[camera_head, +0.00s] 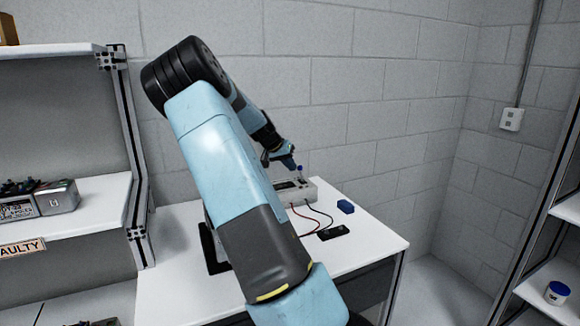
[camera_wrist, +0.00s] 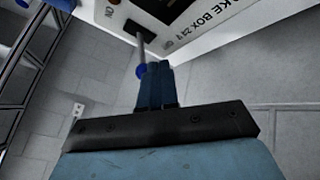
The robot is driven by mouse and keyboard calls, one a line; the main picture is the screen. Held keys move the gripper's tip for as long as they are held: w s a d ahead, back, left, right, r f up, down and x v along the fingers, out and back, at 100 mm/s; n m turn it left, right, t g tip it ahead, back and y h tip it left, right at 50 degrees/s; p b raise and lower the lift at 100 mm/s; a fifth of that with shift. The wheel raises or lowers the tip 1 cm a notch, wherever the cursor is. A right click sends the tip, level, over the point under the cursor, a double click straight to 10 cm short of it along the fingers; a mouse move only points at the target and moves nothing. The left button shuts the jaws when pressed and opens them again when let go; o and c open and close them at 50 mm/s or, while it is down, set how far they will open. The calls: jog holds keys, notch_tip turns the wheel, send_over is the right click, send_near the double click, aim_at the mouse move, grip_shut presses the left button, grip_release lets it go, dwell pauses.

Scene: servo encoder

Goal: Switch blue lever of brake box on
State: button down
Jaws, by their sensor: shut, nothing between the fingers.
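The brake box (camera_head: 300,192) is a light grey box on the white table, with red and black cables at its front. In the wrist view its panel (camera_wrist: 200,24) shows printed lettering at the top. The blue lever (camera_head: 299,168) stands up from the box top. In the wrist view its metal stem comes out of a dark slot and ends in a blue knob (camera_wrist: 141,72). My gripper (camera_head: 291,166) is shut and empty, right beside the knob. In the wrist view the shut fingertips (camera_wrist: 154,68) overlap the knob's edge; I cannot tell whether they touch.
A shelf (camera_head: 95,214) with devices stands at left, another shelf (camera_head: 536,284) at right. The brick wall is behind.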

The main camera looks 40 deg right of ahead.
jog(key=shift+s+a+r+t, duration=0.1)
jog(key=shift+s+t, duration=0.2)
jog(key=shift+t, duration=0.1)
jog(key=shift+s+a+r+m+t+h, duration=0.1)
jog(key=shift+s+m+t+h, duration=0.15)
jog(key=shift+s+t, duration=0.2)
jog(key=shift+s+a+r+m+t+h, duration=0.15)
jog(key=shift+s+m+t, duration=0.2)
jog(key=shift+t, duration=0.2)
jog(key=shift+s+a+f, duration=0.1)
jog(key=shift+s, duration=1.1)
jog(key=shift+w, duration=0.1)
jog(key=shift+w+f, duration=0.4)
jog(key=shift+w, duration=0.25)
jog(key=v, duration=1.3)
jog(key=shift+r, duration=0.2)
jog(key=shift+s+a, duration=0.1)
